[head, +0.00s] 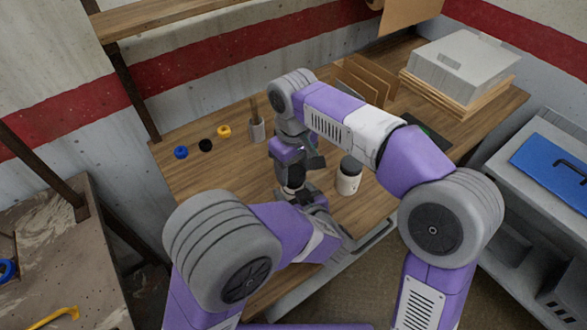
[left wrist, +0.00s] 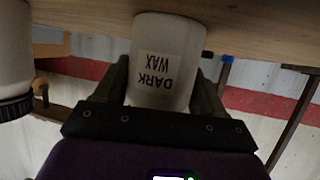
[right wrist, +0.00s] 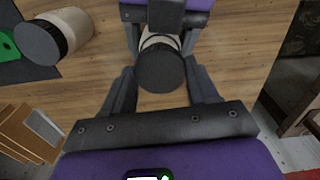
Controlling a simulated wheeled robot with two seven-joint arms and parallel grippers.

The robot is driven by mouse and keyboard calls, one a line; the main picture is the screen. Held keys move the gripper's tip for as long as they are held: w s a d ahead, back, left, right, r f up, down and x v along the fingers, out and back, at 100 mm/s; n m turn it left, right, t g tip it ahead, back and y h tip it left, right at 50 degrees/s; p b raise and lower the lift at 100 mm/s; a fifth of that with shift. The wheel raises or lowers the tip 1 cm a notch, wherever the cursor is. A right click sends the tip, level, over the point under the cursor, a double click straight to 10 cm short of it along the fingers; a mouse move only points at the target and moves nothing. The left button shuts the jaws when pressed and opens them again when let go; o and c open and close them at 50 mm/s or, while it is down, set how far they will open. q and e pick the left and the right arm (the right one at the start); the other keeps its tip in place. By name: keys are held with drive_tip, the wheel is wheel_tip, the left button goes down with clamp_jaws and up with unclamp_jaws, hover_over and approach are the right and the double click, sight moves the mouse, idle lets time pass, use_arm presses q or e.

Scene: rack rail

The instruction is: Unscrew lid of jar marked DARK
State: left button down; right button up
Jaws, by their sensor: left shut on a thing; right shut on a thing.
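The jar marked DARK WAX (left wrist: 165,65) is white, with its label upside down in the left wrist view. My left gripper (left wrist: 160,74) is shut on its body, one finger on each side. In the right wrist view the jar's dark round lid (right wrist: 161,68) lies between the fingers of my right gripper (right wrist: 160,76), which is shut on it from above. In the head view the jar (head: 295,183) is mostly hidden by my grippers, and the lid cannot be made out. Whether the lid has turned cannot be told.
A second white jar with a dark lid (head: 348,176) stands close by on the wooden table (head: 205,178). A grey holder (head: 257,130), brown dividers (head: 358,82) and a grey box (head: 462,65) stand behind.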

sight(293, 173)
drive_tip(key=shift+r, duration=1.7)
use_arm(q)
unclamp_jaws()
